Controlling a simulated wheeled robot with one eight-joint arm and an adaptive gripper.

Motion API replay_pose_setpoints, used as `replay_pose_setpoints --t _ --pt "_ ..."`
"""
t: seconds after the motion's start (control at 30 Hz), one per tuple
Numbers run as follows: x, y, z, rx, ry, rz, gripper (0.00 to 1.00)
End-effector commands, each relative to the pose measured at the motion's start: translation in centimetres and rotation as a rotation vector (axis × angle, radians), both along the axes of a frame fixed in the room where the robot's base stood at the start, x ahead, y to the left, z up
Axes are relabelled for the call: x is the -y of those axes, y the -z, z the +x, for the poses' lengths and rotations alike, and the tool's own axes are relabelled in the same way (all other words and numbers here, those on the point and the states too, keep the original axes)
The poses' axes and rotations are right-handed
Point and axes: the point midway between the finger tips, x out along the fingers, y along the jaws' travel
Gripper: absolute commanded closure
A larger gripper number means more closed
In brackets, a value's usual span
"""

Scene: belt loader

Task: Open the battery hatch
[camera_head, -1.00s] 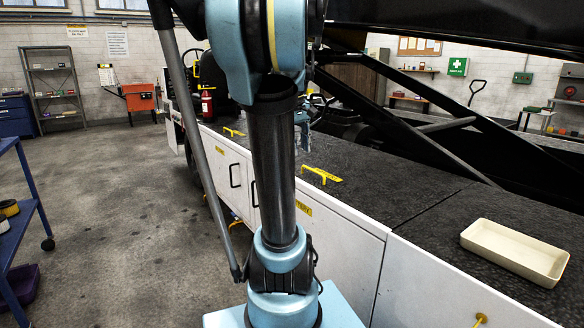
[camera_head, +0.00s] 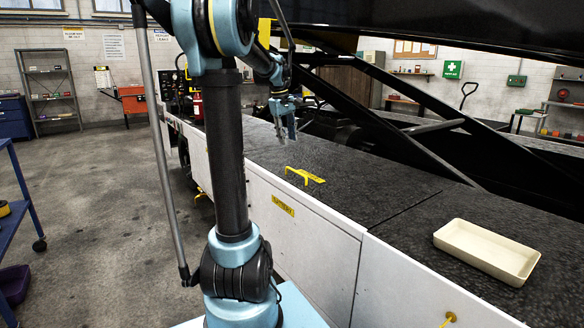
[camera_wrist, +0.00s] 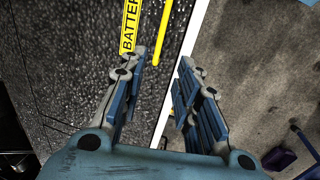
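The battery hatch (camera_head: 345,190) is part of the dark rough top of the loader's side body. A yellow bar handle (camera_head: 303,172) stands on it near its edge. The handle (camera_wrist: 160,40) and a BATTERY label (camera_wrist: 131,22) lie beyond the fingertips. The hatch looks shut.
A cream tray (camera_head: 446,243) rests on the deck at right. Dark boom beams (camera_head: 420,120) slant over the deck behind the hatch. A blue cart (camera_head: 28,200) stands at left. The floor (camera_head: 95,190) between cart and loader is clear.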

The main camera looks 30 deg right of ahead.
Motion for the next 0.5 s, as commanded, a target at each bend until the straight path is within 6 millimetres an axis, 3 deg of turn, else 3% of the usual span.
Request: replay_pose_setpoints --t 0.5 --pt "1.8 9.0 0.1 0.000 0.002 0.000 0.70"
